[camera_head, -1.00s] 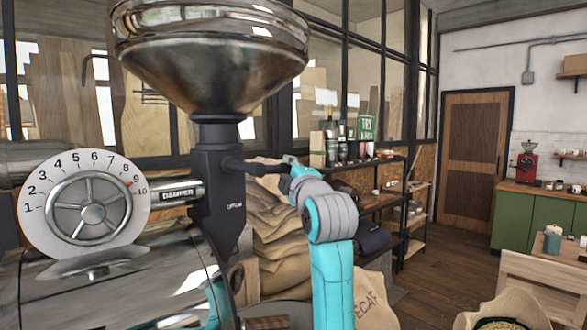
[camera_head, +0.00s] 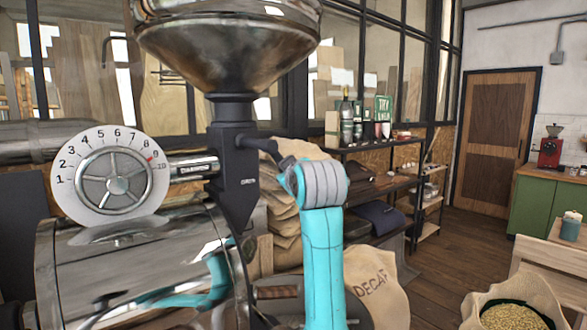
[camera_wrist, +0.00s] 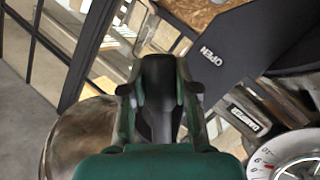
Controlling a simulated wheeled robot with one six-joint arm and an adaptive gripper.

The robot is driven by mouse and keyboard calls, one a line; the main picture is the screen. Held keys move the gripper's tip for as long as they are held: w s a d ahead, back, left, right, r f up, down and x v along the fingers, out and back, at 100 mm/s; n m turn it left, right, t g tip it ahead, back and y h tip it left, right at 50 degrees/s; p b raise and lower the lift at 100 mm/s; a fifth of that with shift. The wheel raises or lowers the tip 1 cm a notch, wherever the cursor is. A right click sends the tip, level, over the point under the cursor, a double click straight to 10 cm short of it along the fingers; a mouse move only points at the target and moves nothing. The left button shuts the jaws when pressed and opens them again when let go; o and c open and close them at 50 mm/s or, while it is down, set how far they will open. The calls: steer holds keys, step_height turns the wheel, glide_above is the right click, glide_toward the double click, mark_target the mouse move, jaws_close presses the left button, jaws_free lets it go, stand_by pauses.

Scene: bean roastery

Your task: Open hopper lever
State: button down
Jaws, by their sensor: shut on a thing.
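The hopper lever (camera_head: 258,144) is a dark bar that sticks out to the right from the black neck block under the steel hopper (camera_head: 230,50). My gripper (camera_head: 281,165) is at the lever's outer end, partly hidden by my turquoise wrist in the head view. In the wrist view my gripper (camera_wrist: 159,95) is shut, with a dark piece of the lever between its fingers. The black block (camera_wrist: 225,55) beside it carries the word OPEN. The lever's exact end is hidden.
The damper dial (camera_head: 114,180) and roaster drum (camera_head: 140,270) are close on the left. Sacks (camera_head: 285,235) stand behind my arm, with a DECAF sack (camera_head: 378,285) at the right. A shelf (camera_head: 385,190) stands further back. Open floor lies before the door (camera_head: 497,145).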

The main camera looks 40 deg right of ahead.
steer(key=shift+a+f+m+g+y, duration=0.35)
steer(key=shift+a+m, duration=0.15)
steer(key=shift+m, duration=0.1)
steer(key=c, duration=0.8)
jaws_free()
steer(key=shift+c, duration=0.2)
steer(key=v, duration=1.2)
steer(key=shift+a+f, duration=0.1)
